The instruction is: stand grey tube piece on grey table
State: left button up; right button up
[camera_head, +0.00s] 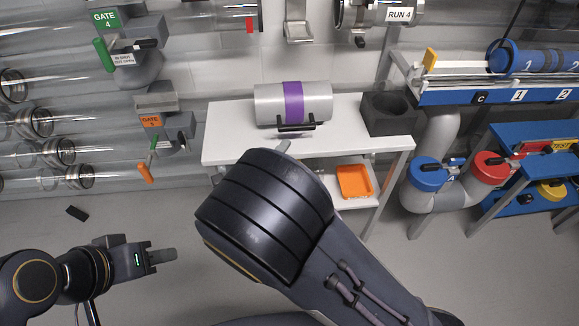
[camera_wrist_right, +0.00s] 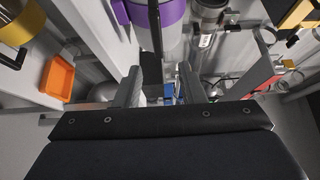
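The grey tube piece (camera_head: 265,105), a silver cylinder with a purple band and a black handle (camera_head: 297,127), lies on its side on the pale grey table (camera_head: 225,135). In the right wrist view its purple band (camera_wrist_right: 168,12) shows at the top. My right gripper (camera_wrist_right: 162,88) has its fingers apart, with a dark bar, probably the handle, beyond or between them; I cannot tell which. In the head view my right wrist hides most of that gripper; a fingertip shows just below the handle. My left gripper (camera_head: 165,254) is low at the left, away from the table, seen side-on.
A black open box (camera_head: 388,114) stands at the table's right end. An orange tray (camera_head: 355,181) is on the lower shelf. Gate valves (camera_head: 122,58) and clear tubes line the left wall. A blue rack (camera_head: 490,95) stands at the right. The table's left end is clear.

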jog(key=w+d+n+g+y, duration=0.3)
jog(key=w+n+y, duration=0.1)
jog(key=y, duration=0.3)
jog(key=s+d+r+n+g+y, duration=0.1)
jog(key=s+d+r+n+y, duration=0.3)
jog(key=r+n+y, duration=0.2)
jog(key=s+d+n+g, duration=0.2)
jog(key=s+d+n, duration=0.1)
jog(key=s, duration=0.5)
jog(key=s+d+f+n+g, duration=0.1)
jog(key=s+d+n, duration=0.3)
jog(key=s, duration=0.4)
jog(key=s+d+f+n+g, duration=0.1)
jog(key=s+d+n, duration=0.3)
jog(key=s, duration=0.4)
jog(key=shift+f+n+g, duration=0.25)
jog(key=shift+n+g, duration=0.65)
notch_tip(320, 180, up, 25)
jog(key=p, duration=2.4)
jog(key=shift+f+p, duration=0.15)
jog(key=shift+p, duration=0.2)
